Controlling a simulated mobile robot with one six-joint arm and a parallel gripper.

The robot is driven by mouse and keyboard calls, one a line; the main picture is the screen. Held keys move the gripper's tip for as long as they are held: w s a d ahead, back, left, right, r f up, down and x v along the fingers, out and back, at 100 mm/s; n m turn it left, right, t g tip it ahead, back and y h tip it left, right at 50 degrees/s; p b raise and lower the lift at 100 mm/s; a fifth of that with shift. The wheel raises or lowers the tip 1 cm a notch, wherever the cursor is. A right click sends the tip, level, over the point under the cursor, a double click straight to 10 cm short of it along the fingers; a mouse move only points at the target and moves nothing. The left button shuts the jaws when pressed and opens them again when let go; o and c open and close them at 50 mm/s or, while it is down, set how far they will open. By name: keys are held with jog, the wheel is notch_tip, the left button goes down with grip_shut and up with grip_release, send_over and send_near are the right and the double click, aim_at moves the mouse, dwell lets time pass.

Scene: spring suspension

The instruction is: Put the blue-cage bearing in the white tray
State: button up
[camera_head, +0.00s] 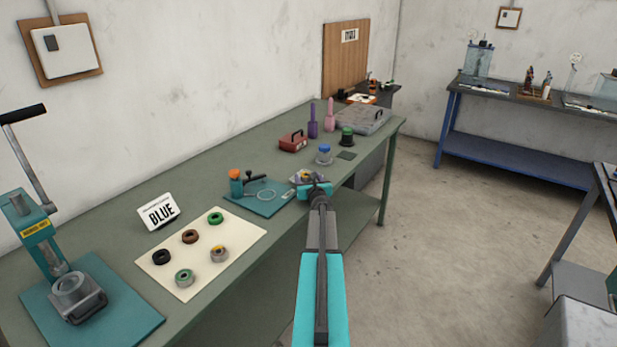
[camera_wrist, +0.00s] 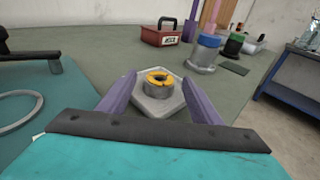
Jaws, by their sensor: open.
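I cannot make out a bearing with a blue cage in either view. A grey bearing with a yellow cage (camera_wrist: 157,84) sits on a small pale grey-white hexagonal tray (camera_wrist: 172,108), which also shows in the head view (camera_head: 296,179), partly hidden by my arm. My gripper (camera_wrist: 159,92) is open, its purple fingers to the left and right of this tray in the wrist view. I cannot tell whether they touch it. On a cream mat (camera_head: 160,237) lie a green-cage bearing (camera_head: 184,278), a yellow-cage bearing (camera_head: 219,254) and several coloured rings.
A teal press (camera_head: 45,235) is at the left. A teal plate (camera_head: 262,207) with a clamp lies beside my gripper. Beyond are a blue-topped jar (camera_head: 324,156), a green-topped spool (camera_head: 347,137) and a red box (camera_head: 293,141).

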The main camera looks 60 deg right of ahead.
jog(key=shift+s, duration=0.1)
jog(key=shift+v, duration=0.85)
jog(key=shift+b+v, duration=0.35)
jog(key=shift+v, duration=1.45)
jog(key=shift+b+v, duration=0.5)
jog(key=shift+v, duration=2.75)
jog(key=shift+r, duration=0.2)
jog(key=shift+s, duration=0.1)
